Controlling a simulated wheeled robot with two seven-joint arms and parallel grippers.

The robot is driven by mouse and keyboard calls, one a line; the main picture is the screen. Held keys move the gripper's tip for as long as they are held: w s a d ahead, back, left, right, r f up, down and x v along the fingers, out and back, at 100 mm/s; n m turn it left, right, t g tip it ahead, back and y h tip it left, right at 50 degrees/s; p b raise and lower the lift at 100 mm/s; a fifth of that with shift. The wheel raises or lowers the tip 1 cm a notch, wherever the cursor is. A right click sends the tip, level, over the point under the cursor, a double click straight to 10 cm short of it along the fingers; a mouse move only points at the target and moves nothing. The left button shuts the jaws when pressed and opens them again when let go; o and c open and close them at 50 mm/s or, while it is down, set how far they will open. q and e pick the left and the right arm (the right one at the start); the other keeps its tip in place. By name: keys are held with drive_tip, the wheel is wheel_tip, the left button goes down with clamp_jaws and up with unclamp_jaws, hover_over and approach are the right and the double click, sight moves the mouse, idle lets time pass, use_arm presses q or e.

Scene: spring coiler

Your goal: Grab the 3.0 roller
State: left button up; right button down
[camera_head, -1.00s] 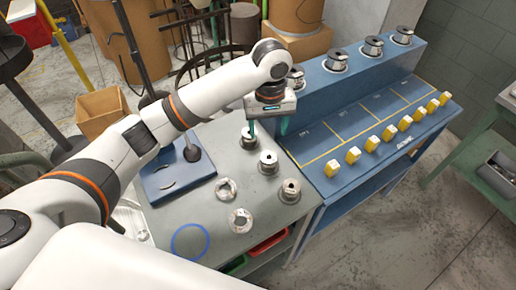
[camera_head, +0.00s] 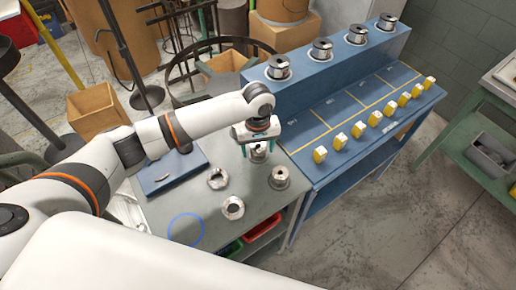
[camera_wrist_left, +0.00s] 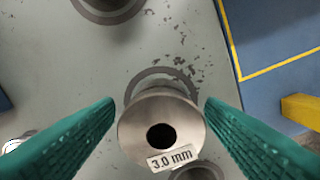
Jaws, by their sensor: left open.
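The 3.0 roller (camera_wrist_left: 160,133) is a metal spool with a dark hole and a "3.0 mm" label, standing on the grey bench (camera_wrist_left: 60,60). In the left wrist view it is between the two green fingers of my left gripper (camera_wrist_left: 160,102), with a small gap on each side. In the head view my left gripper (camera_head: 258,147) points down over this roller (camera_head: 259,157), which it partly hides. It is open. Another roller (camera_head: 280,179) stands beside it to the right. My right gripper is not in view.
A blue rack (camera_head: 335,75) with several spools and yellow blocks stands to the right. A blue plate (camera_head: 168,172) lies behind on the bench. A blue circle (camera_head: 187,229) marks the bench front.

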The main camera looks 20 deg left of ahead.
use_arm(q)
drive_tip(key=shift+c, duration=0.3)
drive_tip(key=c, duration=1.2)
drive_tip(key=shift+r, duration=0.1)
drive_tip(key=shift+c, duration=0.4)
